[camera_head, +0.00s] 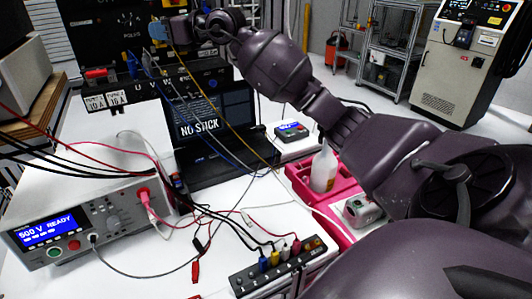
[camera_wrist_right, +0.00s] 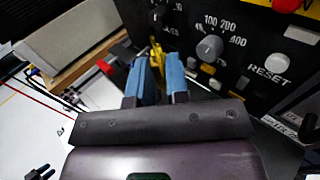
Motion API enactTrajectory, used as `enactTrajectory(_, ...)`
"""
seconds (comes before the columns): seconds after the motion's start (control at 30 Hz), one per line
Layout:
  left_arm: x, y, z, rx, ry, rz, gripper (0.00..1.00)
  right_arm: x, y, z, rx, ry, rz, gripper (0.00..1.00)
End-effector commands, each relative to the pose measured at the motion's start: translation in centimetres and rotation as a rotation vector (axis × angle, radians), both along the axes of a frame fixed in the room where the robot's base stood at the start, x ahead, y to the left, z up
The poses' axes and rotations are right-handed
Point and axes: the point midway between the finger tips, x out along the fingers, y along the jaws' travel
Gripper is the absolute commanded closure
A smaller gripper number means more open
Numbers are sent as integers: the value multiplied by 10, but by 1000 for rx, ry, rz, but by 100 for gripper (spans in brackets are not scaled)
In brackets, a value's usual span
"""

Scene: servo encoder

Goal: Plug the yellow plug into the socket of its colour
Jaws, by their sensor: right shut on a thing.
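My right arm reaches from the right across to the upper left in the head view. Its gripper (camera_head: 160,30) is up in front of a black panel (camera_head: 118,22). In the right wrist view the two blue fingers (camera_wrist_right: 160,72) are shut on the yellow plug (camera_wrist_right: 155,54), whose top shows between and beyond their tips. A yellow cable (camera_head: 205,92) hangs from the gripper down past the laptop. The panel, with knobs and lettering, fills the upper right of the wrist view (camera_wrist_right: 245,45). I cannot make out a yellow socket or whether the plug touches one. My left gripper is not in view.
A laptop (camera_head: 215,115), a tester (camera_head: 85,220), loose leads and a strip of coloured plugs (camera_head: 278,268) occupy the bench. A pink tray (camera_head: 300,175) holds a bottle.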

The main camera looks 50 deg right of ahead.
Motion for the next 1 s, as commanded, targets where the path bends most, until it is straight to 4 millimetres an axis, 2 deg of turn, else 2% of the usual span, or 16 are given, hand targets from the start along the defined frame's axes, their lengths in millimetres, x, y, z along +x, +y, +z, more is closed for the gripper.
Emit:
enactTrajectory(0.3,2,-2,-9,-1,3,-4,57,1,0,-23,-1,4,0,100)
enactTrajectory(0.6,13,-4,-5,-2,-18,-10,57,0,0,-42,-2,4,0,100)
enactTrajectory(1.0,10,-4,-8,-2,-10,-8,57,0,0,-45,-1,0,0,100)
